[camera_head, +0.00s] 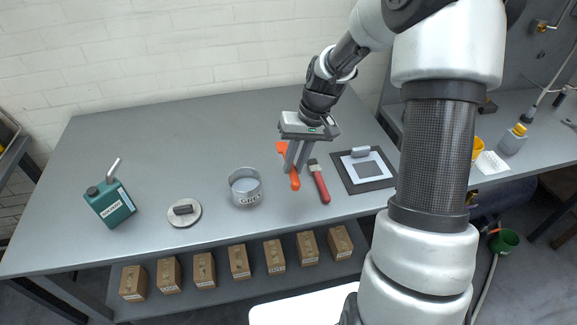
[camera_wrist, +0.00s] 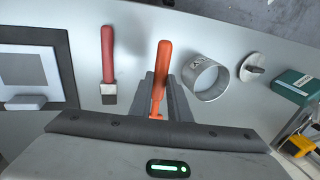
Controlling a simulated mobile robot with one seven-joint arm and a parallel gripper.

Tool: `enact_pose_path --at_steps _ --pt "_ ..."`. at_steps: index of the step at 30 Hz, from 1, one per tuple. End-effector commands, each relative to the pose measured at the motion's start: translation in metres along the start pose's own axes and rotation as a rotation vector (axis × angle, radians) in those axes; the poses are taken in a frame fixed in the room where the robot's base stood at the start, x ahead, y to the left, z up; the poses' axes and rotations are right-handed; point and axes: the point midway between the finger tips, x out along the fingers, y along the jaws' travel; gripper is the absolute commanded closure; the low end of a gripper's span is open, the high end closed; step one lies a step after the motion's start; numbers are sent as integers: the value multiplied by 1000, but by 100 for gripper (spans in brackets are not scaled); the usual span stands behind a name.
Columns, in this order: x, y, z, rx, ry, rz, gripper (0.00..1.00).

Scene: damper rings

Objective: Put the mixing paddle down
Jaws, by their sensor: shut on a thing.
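The orange mixing paddle (camera_head: 295,181) is between the fingers of my gripper (camera_head: 295,168), which is shut on it, low over the grey table. In the wrist view the orange handle (camera_wrist: 162,62) points away from my gripper (camera_wrist: 160,85), with a finger on each side. Part of the paddle is hidden behind the fingers. I cannot tell whether it touches the tabletop.
A red-handled scraper (camera_head: 320,184) lies just right of the paddle. A metal ring-shaped pot (camera_head: 245,190) stands to the left, then a round lid (camera_head: 184,214) and a green can (camera_head: 110,203). A dark framed mat (camera_head: 344,173) lies right. The table's back left is clear.

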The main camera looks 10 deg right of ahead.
Motion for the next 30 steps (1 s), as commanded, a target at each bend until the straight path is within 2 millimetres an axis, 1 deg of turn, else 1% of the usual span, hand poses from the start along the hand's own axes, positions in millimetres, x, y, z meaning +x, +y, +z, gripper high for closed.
enact_pose_path --at_steps 5,10,14,24,30 --pt "-2 -1 0 0 -2 0 100" --pt "8 2 0 1 -2 -1 100" --pt "18 4 1 1 -2 -1 100" --pt "51 12 2 2 -3 -2 100" --pt "62 15 2 2 -2 -1 100"
